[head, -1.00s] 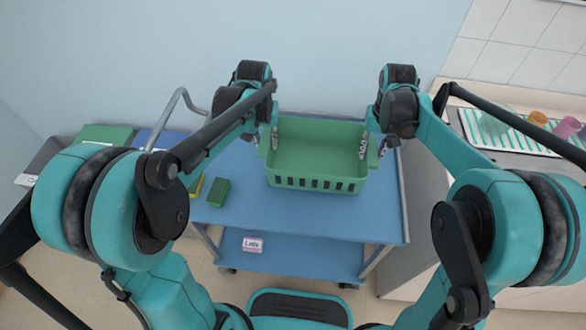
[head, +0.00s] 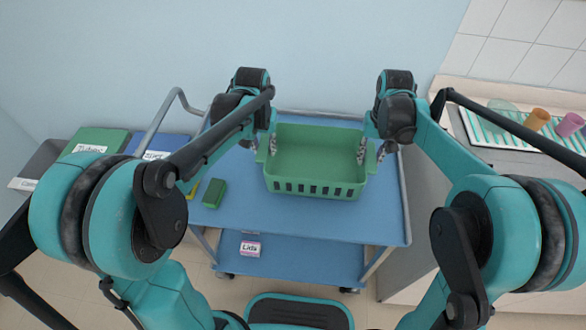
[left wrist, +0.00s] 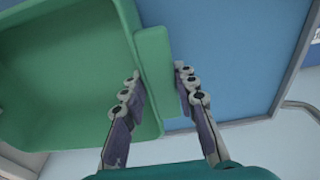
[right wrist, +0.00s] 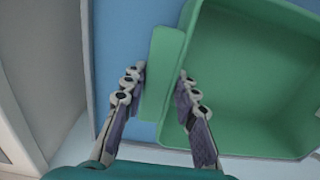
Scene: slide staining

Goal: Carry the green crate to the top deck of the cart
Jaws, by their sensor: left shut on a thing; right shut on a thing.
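The green crate (head: 318,189) is empty, upright and level over the blue top deck (head: 300,220) of the cart, near its back. I cannot tell whether its base touches the deck. My left gripper (head: 268,145) is shut on the crate's left handle; in the left wrist view its fingers (left wrist: 157,75) lie on both sides of the handle flange (left wrist: 157,60). My right gripper (head: 368,150) is shut on the right handle; in the right wrist view its fingers (right wrist: 161,75) straddle the other flange (right wrist: 160,60). The crate's underside is hidden.
A small green box (head: 214,193) lies on the deck left of the crate. A lower shelf (head: 300,262) holds a box labelled Lids (head: 250,248). Labelled bins stand left of the cart. A counter (head: 455,125) with a striped mat and cups is at right. The deck's front is clear.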

